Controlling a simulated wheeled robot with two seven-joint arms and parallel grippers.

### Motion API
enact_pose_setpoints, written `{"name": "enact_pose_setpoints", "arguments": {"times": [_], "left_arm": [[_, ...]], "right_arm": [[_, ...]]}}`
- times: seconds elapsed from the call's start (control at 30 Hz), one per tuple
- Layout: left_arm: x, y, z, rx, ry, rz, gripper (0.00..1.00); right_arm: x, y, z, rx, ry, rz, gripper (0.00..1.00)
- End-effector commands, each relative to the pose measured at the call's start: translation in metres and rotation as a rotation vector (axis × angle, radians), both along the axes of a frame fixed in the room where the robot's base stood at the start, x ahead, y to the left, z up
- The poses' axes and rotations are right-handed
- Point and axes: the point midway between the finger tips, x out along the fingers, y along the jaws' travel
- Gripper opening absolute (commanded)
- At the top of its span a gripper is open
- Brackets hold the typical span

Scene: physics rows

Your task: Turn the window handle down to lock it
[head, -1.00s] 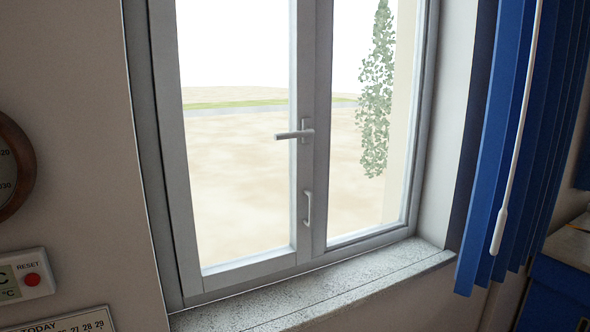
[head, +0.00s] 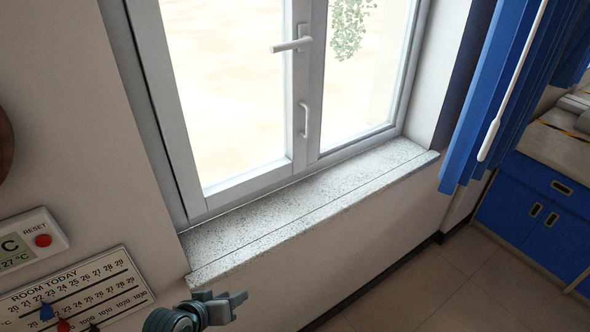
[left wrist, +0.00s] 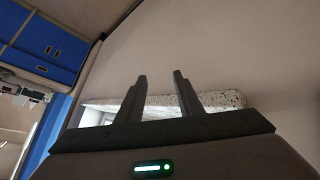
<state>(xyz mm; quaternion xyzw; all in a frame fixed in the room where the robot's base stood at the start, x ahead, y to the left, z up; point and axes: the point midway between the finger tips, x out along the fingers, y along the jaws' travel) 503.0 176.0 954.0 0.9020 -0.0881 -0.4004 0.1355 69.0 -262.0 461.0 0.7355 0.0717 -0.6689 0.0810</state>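The window handle (head: 291,45) is a grey-white lever on the meeting stile of the window, near the top of the head view. Its lever points left, about level, from a small upright base plate. A fixed pull grip (head: 304,119) sits lower on the same stile. The window (head: 299,140) looks closed. My left gripper (head: 238,299) is at the bottom of the head view, below the sill and well away from the handle. In the left wrist view its two fingers (left wrist: 160,80) stand apart with nothing between them. My right gripper is not in view.
A speckled stone sill (head: 310,200) juts out under the window. Blue blinds with a white wand (head: 490,138) hang at the right. A thermometer panel (head: 30,241) and a room board (head: 75,295) are on the left wall. Blue cabinets (head: 535,210) stand at the far right.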

Motion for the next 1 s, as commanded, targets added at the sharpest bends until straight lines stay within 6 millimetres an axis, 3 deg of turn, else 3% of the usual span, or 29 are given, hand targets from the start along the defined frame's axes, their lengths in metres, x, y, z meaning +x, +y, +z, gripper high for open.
{"name": "enact_pose_setpoints", "arguments": {"times": [0.37,0.53,0.67,0.8,0.9,1.0], "left_arm": [[0.068,-0.013,0.074,-0.162,-0.140,0.034,0.33],[0.108,-0.020,0.129,-0.276,-0.228,0.047,0.33],[0.149,-0.028,0.203,-0.420,-0.330,0.052,0.33],[0.185,-0.035,0.297,-0.608,-0.439,0.040,0.33],[0.201,-0.038,0.362,-0.735,-0.501,0.020,0.33],[0.208,-0.039,0.412,-0.835,-0.543,-0.001,0.33]], "right_arm": [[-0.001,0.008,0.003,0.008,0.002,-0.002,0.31],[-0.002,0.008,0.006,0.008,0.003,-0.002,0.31],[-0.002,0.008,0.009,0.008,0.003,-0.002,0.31],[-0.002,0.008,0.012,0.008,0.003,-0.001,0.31],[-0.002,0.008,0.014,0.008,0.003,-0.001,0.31],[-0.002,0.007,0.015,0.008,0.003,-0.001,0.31]]}}
